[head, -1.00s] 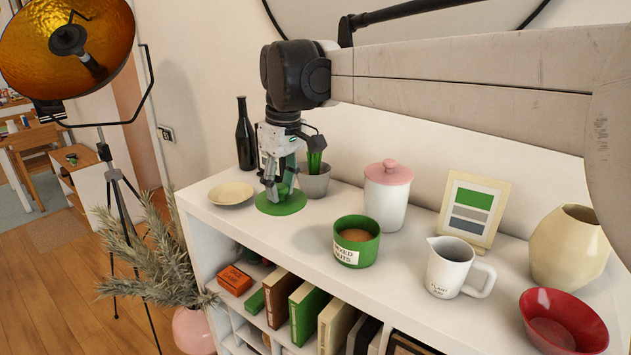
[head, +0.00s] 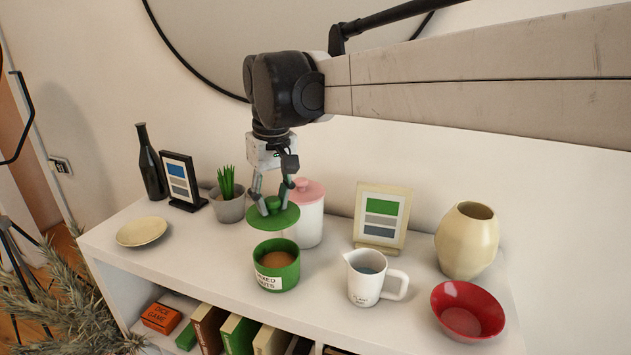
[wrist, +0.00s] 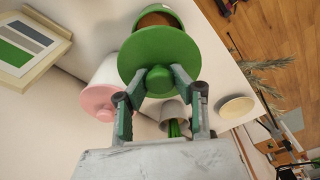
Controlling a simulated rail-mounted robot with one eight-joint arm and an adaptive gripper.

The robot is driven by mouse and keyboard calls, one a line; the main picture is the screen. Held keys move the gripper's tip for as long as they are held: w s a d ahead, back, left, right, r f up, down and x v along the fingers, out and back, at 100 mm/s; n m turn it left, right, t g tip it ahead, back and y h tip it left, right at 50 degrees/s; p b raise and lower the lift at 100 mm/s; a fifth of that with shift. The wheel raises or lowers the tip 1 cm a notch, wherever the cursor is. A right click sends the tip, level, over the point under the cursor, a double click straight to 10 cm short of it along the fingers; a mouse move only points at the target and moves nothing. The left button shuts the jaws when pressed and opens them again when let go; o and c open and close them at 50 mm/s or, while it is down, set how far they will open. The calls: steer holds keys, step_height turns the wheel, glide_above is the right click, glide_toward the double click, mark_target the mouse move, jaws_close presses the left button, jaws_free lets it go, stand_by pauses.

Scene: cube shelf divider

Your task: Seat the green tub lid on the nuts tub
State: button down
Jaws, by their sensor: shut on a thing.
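The green tub lid (head: 284,222) is a round disc with a knob, held in the air by my gripper (head: 270,203), which is shut on the knob. The nuts tub (head: 277,277) is green with a white "MIXED NUTS" label, open on top with brown contents, standing on the shelf top. In the head view the lid is above and slightly behind the tub, apart from it. In the wrist view the lid (wrist: 160,52) hides part of the tub (wrist: 158,14), and my gripper (wrist: 160,82) closes on its knob.
A white canister with a pink lid (head: 309,220) stands close behind the tub. A white jug (head: 368,280) is to the right, with a red bowl (head: 466,310) beyond. A potted plant (head: 229,206) and a cream plate (head: 141,232) are left. Bare shelf top lies left of the tub.

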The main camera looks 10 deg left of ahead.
steer(key=shift+f, duration=0.15)
step_height(320, 180, down, 8)
steer(key=b, duration=0.4)
steer(key=shift+r+b, duration=0.2)
steer(key=shift+b, duration=0.2)
steer(key=shift+f+b, duration=0.7)
steer(key=shift+f, duration=0.4)
stand_by(0.8)
steer(key=c, duration=1.8)
jaws_free()
steer(key=o, duration=0.6)
steer(key=shift+c, duration=0.2)
steer(key=shift+r, duration=0.1)
steer(key=shift+s+d+r+p, duration=0.1)
steer(key=shift+r+p, duration=0.7)
steer(key=shift+r, duration=0.5)
steer(key=shift+s+d+r+p, duration=0.15)
steer(key=shift+r+p, duration=0.6)
steer(key=shift+r, duration=0.55)
steer(key=shift+s+d+r+p, duration=0.1)
steer(key=shift+r+p, duration=0.7)
steer(key=shift+r, duration=0.5)
